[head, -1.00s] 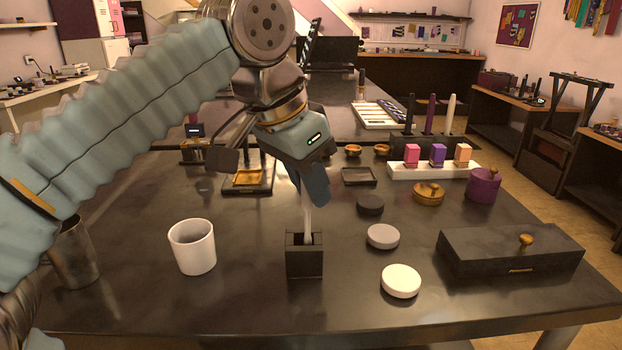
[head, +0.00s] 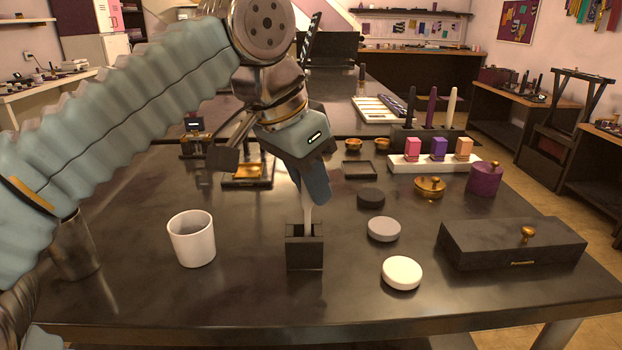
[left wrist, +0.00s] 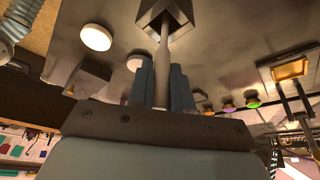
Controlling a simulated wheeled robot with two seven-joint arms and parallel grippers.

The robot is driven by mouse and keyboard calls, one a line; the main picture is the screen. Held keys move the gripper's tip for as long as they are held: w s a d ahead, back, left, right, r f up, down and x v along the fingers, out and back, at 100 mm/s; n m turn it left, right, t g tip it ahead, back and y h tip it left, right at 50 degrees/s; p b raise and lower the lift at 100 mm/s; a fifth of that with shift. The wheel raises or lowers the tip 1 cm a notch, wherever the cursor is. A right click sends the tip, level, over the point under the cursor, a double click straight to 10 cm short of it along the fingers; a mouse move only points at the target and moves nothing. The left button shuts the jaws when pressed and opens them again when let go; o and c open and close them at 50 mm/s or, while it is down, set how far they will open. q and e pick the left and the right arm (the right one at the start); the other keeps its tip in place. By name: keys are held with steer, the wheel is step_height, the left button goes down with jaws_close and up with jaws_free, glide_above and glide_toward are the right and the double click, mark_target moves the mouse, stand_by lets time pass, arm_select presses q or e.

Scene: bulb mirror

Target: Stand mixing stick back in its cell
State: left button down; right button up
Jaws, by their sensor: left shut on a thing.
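The mixing stick (head: 308,213) is pale and thin and stands nearly upright below my left gripper (head: 316,192). My left gripper is shut on its upper part. The stick's lower end is inside the small black open-topped cell (head: 304,252), and the cell's walls hide the tip, so I cannot tell whether it touches the bottom. In the left wrist view the stick (left wrist: 162,65) runs from between the blue fingers (left wrist: 161,88) into the square opening of the cell (left wrist: 164,14). My right gripper is not in view.
A white cup (head: 191,240) stands left of the cell, with a metal beaker (head: 75,250) farther left. A white disc (head: 402,272), a grey disc (head: 384,229) and a black disc (head: 371,198) lie to the right. A dark lidded box (head: 510,246) sits beyond them.

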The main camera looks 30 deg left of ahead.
arm_select(q)
steer(key=shift+f, duration=0.15)
steer(key=c, duration=1)
jaws_free()
steer(key=shift+o, duration=0.2)
steer(key=p+v, duration=0.5)
steer(key=v, duration=0.8)
steer(key=shift+s+r, duration=0.2)
steer(key=shift+r, duration=0.15)
